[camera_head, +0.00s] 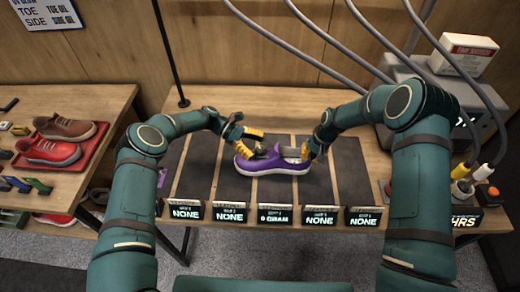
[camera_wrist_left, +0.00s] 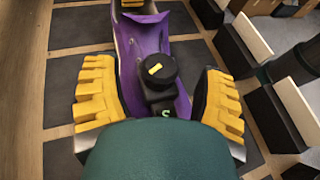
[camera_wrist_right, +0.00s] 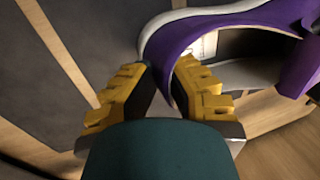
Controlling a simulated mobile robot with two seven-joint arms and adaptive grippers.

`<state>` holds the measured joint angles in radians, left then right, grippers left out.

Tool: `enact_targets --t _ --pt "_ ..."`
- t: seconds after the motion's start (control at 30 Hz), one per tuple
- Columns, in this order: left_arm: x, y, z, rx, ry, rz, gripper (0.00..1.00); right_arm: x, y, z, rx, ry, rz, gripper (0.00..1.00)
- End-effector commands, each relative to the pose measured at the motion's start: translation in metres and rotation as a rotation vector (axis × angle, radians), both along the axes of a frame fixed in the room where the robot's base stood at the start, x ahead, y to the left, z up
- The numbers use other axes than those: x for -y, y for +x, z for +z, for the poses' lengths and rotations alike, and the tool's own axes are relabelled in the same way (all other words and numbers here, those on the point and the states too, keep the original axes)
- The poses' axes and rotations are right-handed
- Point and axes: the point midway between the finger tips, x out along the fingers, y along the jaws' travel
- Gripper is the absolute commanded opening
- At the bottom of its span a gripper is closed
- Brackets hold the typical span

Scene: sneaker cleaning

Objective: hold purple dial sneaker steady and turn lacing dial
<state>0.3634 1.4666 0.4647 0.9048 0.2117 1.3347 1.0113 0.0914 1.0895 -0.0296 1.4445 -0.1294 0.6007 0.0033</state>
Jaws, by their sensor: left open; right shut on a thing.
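The purple dial sneaker (camera_head: 272,163) sits upright on the middle dark panel of the bench. Its black lacing dial (camera_wrist_left: 158,70) with a yellow mark shows in the left wrist view. My left gripper (camera_wrist_left: 160,100) is open, its yellow-padded fingers on either side of the dial and the sneaker's tongue area. In the head view my left gripper (camera_head: 250,143) is at the sneaker's left end. My right gripper (camera_head: 307,153) is shut on the sneaker's right end. In the right wrist view its fingers (camera_wrist_right: 160,90) pinch the purple upper's edge (camera_wrist_right: 185,55).
Several black label stands (camera_head: 276,214) line the bench's front edge. A side table at left holds a red tray (camera_head: 80,150) with red and brown shoes. A grey machine (camera_head: 430,95) with hoses and a white box stands at back right. Dark panels beside the sneaker are clear.

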Motion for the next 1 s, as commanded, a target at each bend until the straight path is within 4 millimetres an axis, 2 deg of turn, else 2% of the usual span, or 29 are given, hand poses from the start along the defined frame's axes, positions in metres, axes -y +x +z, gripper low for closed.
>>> enact_targets --t 0.2,0.4,0.63,1.0 --pt "-0.042 0.015 0.017 0.002 0.002 0.003 0.71 0.0 0.0 -0.001 -0.001 0.001 0.0 0.0" --pt "-0.07 0.026 0.03 0.001 0.001 0.001 0.71 0.0 0.0 -0.001 -0.001 0.001 0.0 0.0" --pt "-0.083 0.029 0.036 0.0 0.0 -0.001 0.71 0.0 0.0 -0.001 -0.001 0.001 0.0 0.0" --pt "-0.084 0.03 0.037 0.003 0.002 -0.004 0.71 0.0 0.0 -0.001 -0.001 0.0 0.0 0.0"
